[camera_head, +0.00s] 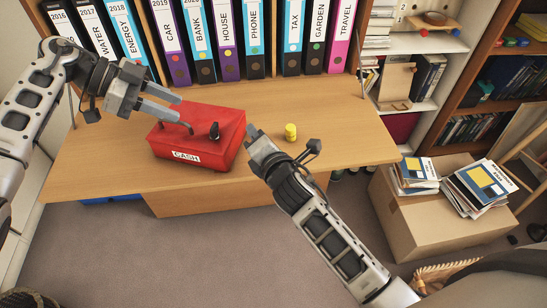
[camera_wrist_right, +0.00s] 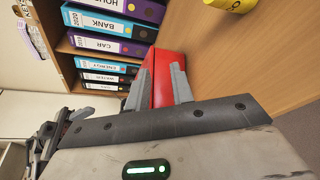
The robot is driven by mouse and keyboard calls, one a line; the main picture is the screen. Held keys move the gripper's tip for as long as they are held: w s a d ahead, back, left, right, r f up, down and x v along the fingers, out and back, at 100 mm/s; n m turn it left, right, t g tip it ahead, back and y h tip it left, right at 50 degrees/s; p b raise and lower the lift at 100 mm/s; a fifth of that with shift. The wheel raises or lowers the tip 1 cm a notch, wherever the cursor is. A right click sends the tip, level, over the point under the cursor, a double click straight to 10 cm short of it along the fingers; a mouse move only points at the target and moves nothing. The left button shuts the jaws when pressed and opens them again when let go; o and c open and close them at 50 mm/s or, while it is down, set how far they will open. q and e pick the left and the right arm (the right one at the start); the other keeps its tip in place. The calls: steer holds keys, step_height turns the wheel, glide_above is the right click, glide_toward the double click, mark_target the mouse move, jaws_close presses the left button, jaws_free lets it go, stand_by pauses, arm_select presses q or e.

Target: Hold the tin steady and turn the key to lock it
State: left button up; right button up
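The red cash tin (camera_head: 220,150) lies shut on the desk, its white CASH label facing the front. A small black upright piece, apparently the key (camera_head: 214,131), stands on its lid. A dark handle also shows on the lid, left of it. My left gripper (camera_head: 180,110) is open and empty above the tin's back left part. My right gripper (camera_head: 250,131) is just beyond the tin's right end. The right wrist view shows its fingers apart, with the tin (camera_wrist_right: 164,82) visible between and beyond them. Contact with the tin cannot be told.
A yellow cylinder (camera_head: 290,132) stands on the desk (camera_head: 340,138), right of my right gripper. Several labelled binders (camera_head: 198,40) line the back. A cardboard box (camera_head: 430,215) with booklets stands at the right. The desk's left part is clear.

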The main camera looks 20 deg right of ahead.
steer(key=v, duration=1.2)
steer(key=shift+s, duration=0.15)
